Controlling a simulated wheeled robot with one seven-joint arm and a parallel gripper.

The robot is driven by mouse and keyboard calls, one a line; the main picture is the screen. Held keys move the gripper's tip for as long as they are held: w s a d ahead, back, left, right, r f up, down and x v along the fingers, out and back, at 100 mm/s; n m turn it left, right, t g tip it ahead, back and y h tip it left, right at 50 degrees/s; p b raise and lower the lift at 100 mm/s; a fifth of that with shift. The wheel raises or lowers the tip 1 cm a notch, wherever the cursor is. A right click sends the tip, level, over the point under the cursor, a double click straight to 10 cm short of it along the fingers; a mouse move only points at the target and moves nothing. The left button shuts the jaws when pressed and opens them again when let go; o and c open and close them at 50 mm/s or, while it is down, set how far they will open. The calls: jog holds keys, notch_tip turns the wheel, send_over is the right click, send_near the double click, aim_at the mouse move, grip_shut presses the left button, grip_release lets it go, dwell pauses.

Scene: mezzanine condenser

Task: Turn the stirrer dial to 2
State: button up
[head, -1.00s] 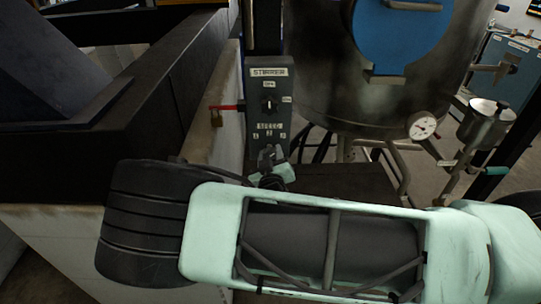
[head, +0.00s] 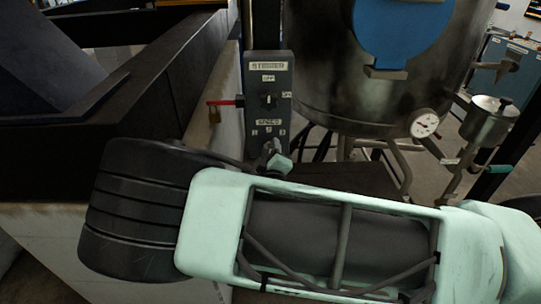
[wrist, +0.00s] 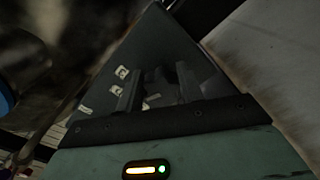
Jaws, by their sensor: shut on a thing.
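The grey stirrer panel (head: 283,105) stands upright left of the steel vessel, with a STIRRER label at its top. Under the SPEED label is a row of numbers (head: 268,131), with 2 in the middle. My gripper (head: 266,152) is at the lower part of the panel, just under these numbers. In the wrist view the two fingers of my gripper (wrist: 158,90) reach to the panel face (wrist: 150,50) and are shut on the stirrer dial. The dial is mostly hidden by the fingers and dark, so I cannot read its pointer.
An off/on switch (head: 267,100) sits higher on the panel. The steel vessel (head: 325,95) with a gauge (head: 425,123) stands to the right. A dark beam edge (head: 150,100) runs along the left.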

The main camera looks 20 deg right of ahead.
jog(key=shift+n+b, duration=0.3)
jog(key=shift+n, duration=1.3)
jog(key=shift+r, duration=0.1)
jog(key=o, duration=1)
jog(key=shift+s, duration=0.1)
jog(key=b+v, duration=0.3)
jog(key=v, duration=1.4)
jog(key=shift+s+b, duration=0.15)
jog(key=shift+b, duration=0.15)
